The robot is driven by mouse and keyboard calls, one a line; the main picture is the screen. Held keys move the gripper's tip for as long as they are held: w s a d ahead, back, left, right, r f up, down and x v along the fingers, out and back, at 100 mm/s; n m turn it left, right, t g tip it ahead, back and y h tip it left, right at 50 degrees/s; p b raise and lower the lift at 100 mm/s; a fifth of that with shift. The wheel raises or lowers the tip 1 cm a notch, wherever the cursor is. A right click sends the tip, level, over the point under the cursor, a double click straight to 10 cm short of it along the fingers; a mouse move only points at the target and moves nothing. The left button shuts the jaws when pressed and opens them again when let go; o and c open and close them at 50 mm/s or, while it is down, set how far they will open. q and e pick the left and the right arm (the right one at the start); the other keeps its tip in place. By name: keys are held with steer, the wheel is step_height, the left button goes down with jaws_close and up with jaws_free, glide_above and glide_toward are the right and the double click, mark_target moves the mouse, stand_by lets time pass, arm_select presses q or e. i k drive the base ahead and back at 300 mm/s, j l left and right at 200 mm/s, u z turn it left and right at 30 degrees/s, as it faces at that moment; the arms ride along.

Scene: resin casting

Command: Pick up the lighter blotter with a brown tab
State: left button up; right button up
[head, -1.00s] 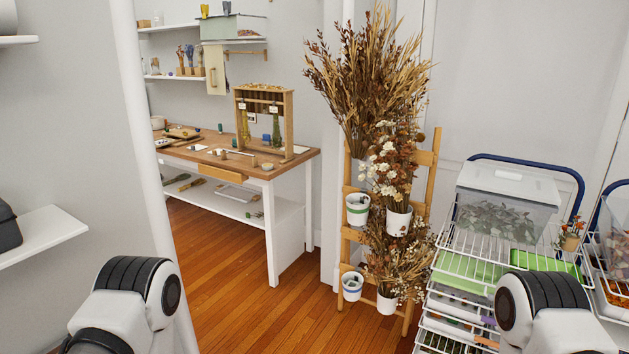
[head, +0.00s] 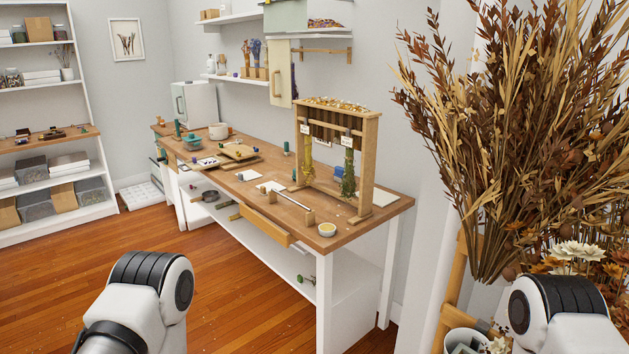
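I cannot make out a blotter with a brown tab for certain in the head view. Small pale flat pieces lie on the wooden workbench (head: 362,234), among them a white sheet (head: 271,187) near its middle, but they are too small to identify. Only upper parts of my two arms show, at the lower left and lower right. Neither gripper is in the picture.
A wooden drying frame (head: 372,165) with hanging bunches stands on the bench. A large dried-flower display (head: 520,130) fills the right side. A white shelf unit (head: 98,178) stands at the far left. The wooden floor (head: 225,290) before the bench is clear.

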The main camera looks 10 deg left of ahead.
mark_target(265, 187)
steer(key=i+j+u, duration=0.3)
steer(key=i+u, duration=0.2)
steer(key=i+j+u, duration=0.1)
steer(key=i+u, duration=0.4)
steer(key=i+l+u, duration=0.2)
steer(key=i+u, duration=0.3)
steer(key=i, duration=0.2)
steer(key=i+l+u, duration=0.35)
steer(key=i+u, duration=0.15)
steer(key=i+j+z, duration=0.2)
steer(key=i+z, duration=0.25)
steer(key=i+j+z, duration=0.2)
steer(key=z, duration=0.2)
steer(key=i+j+z, duration=0.25)
steer(key=j+z, duration=0.2)
steer(key=i+j+z, duration=0.2)
steer(key=j+z, duration=0.2)
